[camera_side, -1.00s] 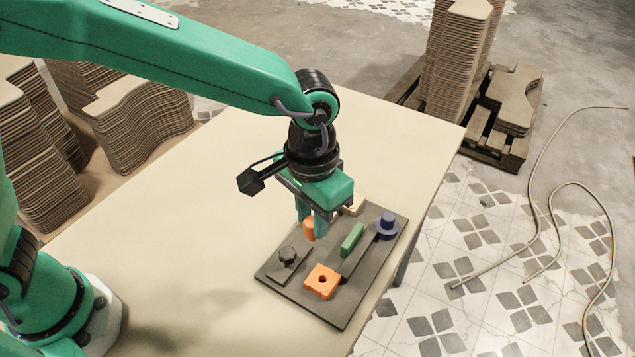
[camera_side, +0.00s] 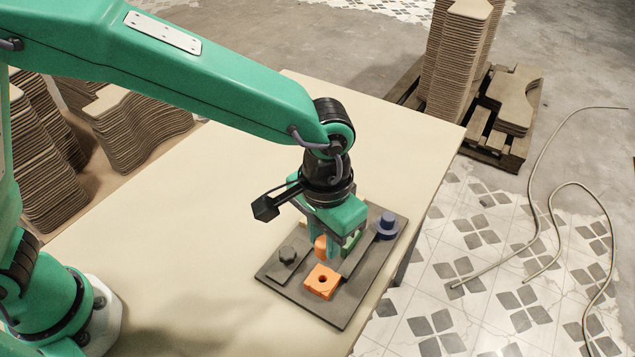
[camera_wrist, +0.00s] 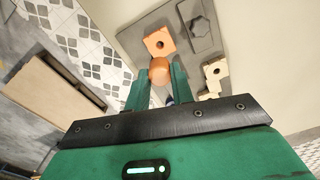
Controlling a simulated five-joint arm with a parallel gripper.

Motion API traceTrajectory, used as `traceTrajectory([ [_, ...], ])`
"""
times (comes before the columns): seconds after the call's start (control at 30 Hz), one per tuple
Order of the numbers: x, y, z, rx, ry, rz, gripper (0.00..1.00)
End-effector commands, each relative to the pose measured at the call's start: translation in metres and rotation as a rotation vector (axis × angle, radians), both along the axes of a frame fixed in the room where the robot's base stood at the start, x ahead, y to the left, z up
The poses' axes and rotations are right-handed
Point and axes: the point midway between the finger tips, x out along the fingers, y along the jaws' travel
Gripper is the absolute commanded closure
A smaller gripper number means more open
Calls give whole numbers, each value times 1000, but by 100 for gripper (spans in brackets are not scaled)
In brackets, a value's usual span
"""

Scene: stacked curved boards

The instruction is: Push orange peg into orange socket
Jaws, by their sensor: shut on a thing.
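My gripper (camera_side: 330,246) is shut on the orange peg (camera_side: 320,246) and holds it above the dark board (camera_side: 338,318). In the wrist view the peg (camera_wrist: 160,68) sits between the green fingertips (camera_wrist: 160,80). The orange socket (camera_side: 322,281) is a square block with a round hole, on the board just in front of the peg in the side view. In the wrist view the socket (camera_wrist: 159,42) lies just beyond the peg, its hole uncovered. The peg's lower end is apart from the hole.
A dark hexagonal knob (camera_side: 287,254) stands left of the socket. A blue peg piece (camera_side: 387,227) stands at the board's right. Cream blocks (camera_wrist: 213,72) show in the wrist view. The table's left part is clear.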

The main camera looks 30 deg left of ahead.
Motion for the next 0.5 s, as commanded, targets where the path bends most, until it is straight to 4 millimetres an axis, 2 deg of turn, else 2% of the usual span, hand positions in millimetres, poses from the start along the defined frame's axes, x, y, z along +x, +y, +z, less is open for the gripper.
traceTrajectory([
  [0.5, 0, 1, -27, 1, 2, 0, 100],
])
